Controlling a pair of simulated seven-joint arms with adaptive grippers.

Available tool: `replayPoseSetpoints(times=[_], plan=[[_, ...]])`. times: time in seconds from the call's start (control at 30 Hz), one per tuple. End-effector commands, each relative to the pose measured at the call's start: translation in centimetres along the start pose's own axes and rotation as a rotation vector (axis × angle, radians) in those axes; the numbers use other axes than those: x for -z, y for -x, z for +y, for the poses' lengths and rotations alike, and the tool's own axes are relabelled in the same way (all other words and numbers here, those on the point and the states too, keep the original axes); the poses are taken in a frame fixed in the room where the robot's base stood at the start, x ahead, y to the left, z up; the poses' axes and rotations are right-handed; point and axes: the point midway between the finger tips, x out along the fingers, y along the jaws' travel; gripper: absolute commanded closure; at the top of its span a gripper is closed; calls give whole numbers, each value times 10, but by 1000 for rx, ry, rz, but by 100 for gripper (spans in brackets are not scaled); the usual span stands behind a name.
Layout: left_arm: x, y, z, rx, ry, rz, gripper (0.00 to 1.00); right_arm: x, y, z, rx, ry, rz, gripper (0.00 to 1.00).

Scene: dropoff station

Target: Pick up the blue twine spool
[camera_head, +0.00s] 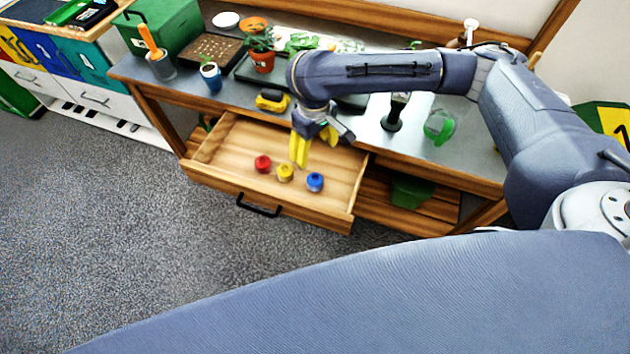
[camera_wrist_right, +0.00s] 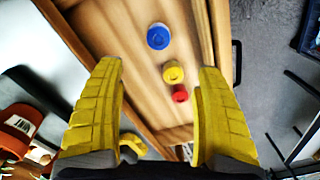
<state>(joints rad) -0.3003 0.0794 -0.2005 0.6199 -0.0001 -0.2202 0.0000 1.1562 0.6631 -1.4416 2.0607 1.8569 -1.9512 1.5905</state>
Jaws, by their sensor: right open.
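The blue twine spool (camera_head: 315,182) stands in the open wooden drawer (camera_head: 222,154), at the right end of a short row with a yellow spool (camera_head: 285,173) and a red spool (camera_head: 262,164). In the right wrist view the blue spool (camera_wrist_right: 158,37) lies ahead of the fingertips, with the yellow spool (camera_wrist_right: 173,73) and red spool (camera_wrist_right: 180,94) between and beyond the fingers. My right gripper (camera_head: 300,163) has yellow fingers and hangs over the drawer, just behind the spools. Its fingers are apart and hold nothing (camera_wrist_right: 163,65). My left gripper is not in view.
The drawer's front has a black handle (camera_head: 258,206). The workbench top (camera_head: 232,92) above holds a potted plant (camera_head: 263,55), a yellow object (camera_head: 272,100), a blue cup (camera_head: 211,77) and a green toolbox (camera_head: 163,25). The drawer floor around the spools is mostly clear.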

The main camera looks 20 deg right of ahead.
Motion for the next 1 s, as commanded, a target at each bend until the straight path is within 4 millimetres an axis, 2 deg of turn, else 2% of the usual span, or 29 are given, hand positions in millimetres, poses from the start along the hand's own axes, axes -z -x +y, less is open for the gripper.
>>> replayPoseSetpoints(times=[0.17,0.8,1.0], plan=[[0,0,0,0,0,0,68,-4,-15,2,-5,5,-13,28],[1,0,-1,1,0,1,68,-4,-103,2,-4,3,-10,28],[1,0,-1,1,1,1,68,-3,-117,2,-4,4,-8,28]])
